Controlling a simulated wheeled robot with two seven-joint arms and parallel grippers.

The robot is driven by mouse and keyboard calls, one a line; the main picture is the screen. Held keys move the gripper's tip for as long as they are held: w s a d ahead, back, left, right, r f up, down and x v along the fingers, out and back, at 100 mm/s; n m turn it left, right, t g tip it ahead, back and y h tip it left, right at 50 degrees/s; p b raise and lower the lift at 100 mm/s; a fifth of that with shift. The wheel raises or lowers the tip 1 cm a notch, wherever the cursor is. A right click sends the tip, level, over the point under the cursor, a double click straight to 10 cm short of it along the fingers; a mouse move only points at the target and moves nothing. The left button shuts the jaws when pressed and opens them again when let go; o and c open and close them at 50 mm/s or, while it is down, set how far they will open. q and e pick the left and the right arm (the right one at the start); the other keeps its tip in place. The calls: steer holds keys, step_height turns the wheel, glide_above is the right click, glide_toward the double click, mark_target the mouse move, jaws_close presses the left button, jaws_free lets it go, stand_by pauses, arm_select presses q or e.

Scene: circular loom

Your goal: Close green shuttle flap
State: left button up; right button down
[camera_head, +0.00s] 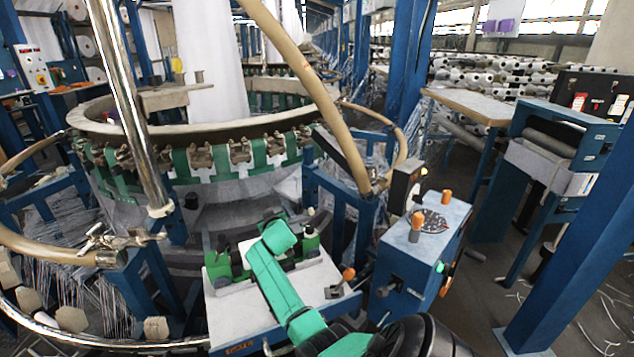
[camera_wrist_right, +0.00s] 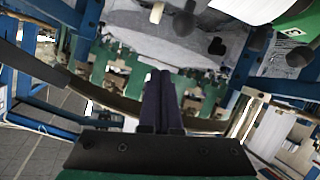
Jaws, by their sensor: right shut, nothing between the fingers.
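The green shuttle (camera_head: 309,243) sits on a white plate (camera_head: 232,308) in front of the round loom, in the head view. It is partly covered by my green right arm, and I cannot tell its flap apart or how it stands. My right gripper (camera_wrist_right: 160,78) is shut and empty, its two dark fingers together in the middle of the wrist view. In the head view the end of my right arm is over the shuttle, and its fingers are hidden. A green part with a white label (camera_wrist_right: 294,27) shows at the wrist view's upper right; I cannot tell whether it belongs to the shuttle. My left gripper is out of view.
The loom ring (camera_head: 200,131) with green straps stands behind the plate. A blue control box (camera_head: 422,262) with orange knobs stands close on the right. A shiny metal post (camera_head: 125,100) and a tan tube (camera_head: 318,88) rise at the loom. A blue column (camera_head: 570,240) stands far right.

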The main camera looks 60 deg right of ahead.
steer(key=f+b, duration=0.1)
steer(key=a+f+n+b, duration=0.1)
steer(key=b, duration=0.1)
steer(key=w+f+n+h+b, duration=0.1)
steer(key=f+b, duration=0.1)
steer(key=shift+w+a, duration=0.1)
steer(key=shift+a, duration=0.25)
steer(key=shift+w+a+f+b, duration=0.2)
steer(key=shift+a+f+b, duration=0.2)
steer(key=shift+b, duration=0.5)
steer(key=shift+r, duration=0.1)
steer(key=shift+r+p, duration=0.75)
steer(key=shift+p, duration=0.05)
